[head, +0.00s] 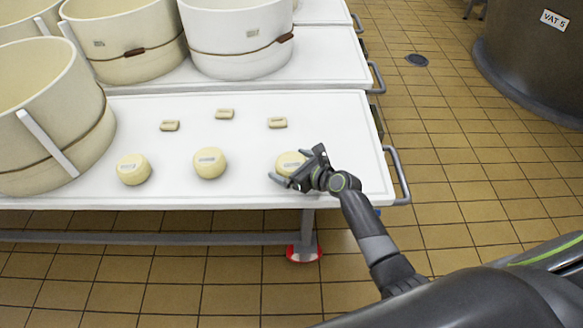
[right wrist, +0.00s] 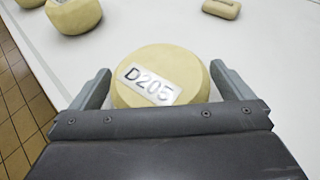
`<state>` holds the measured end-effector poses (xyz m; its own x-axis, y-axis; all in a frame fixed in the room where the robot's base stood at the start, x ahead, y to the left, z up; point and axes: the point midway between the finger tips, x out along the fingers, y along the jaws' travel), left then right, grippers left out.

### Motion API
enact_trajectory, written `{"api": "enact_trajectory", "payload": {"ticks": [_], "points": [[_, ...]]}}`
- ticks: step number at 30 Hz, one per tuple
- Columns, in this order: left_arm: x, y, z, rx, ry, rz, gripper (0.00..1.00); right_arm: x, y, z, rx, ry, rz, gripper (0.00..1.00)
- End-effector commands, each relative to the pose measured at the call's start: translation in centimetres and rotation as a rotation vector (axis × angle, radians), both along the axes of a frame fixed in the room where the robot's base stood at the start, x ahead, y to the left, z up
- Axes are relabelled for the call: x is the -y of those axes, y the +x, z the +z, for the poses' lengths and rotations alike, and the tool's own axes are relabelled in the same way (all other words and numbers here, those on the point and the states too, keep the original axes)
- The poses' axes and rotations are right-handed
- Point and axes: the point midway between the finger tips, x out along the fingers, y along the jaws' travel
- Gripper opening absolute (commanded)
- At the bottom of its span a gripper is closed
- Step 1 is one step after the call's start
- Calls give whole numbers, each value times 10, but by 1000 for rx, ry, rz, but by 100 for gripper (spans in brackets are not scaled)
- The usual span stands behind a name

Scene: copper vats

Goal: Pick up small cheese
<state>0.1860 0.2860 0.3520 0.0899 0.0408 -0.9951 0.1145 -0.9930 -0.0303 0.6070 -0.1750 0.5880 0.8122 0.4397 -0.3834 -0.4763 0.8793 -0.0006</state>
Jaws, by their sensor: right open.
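Small round pale cheeses sit on the white table: one at the left (head: 133,169), one in the middle (head: 209,162) and one at the right (head: 287,162). My right gripper (head: 290,180) is at the right cheese and partly hides it. In the right wrist view this cheese (right wrist: 158,68) carries a label reading D205. It lies between the two open fingers (right wrist: 160,88), one on each side, with a gap visible at the left finger. The cheese rests on the table. My left gripper is not in view.
Several small flat pale blocks (head: 277,122) lie behind the cheeses on the white table (head: 235,187). A large cream mould (head: 50,120) stands at the left, with more moulds (head: 240,40) on a table behind. A metal handle (head: 399,175) sticks out at the right edge. Vat 5 (head: 530,60) stands back right.

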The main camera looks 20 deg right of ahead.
Motion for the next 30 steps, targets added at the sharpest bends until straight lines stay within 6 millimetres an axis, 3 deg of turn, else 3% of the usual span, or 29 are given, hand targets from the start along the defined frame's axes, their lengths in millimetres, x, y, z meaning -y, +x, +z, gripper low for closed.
{"api": "enact_trajectory", "payload": {"ticks": [4,16,30], "points": [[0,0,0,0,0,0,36,0,0,0,0,0,0,100],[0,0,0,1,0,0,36,0,0,0,0,1,0,48],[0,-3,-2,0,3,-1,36,0,1,7,4,2,-1,48]]}}
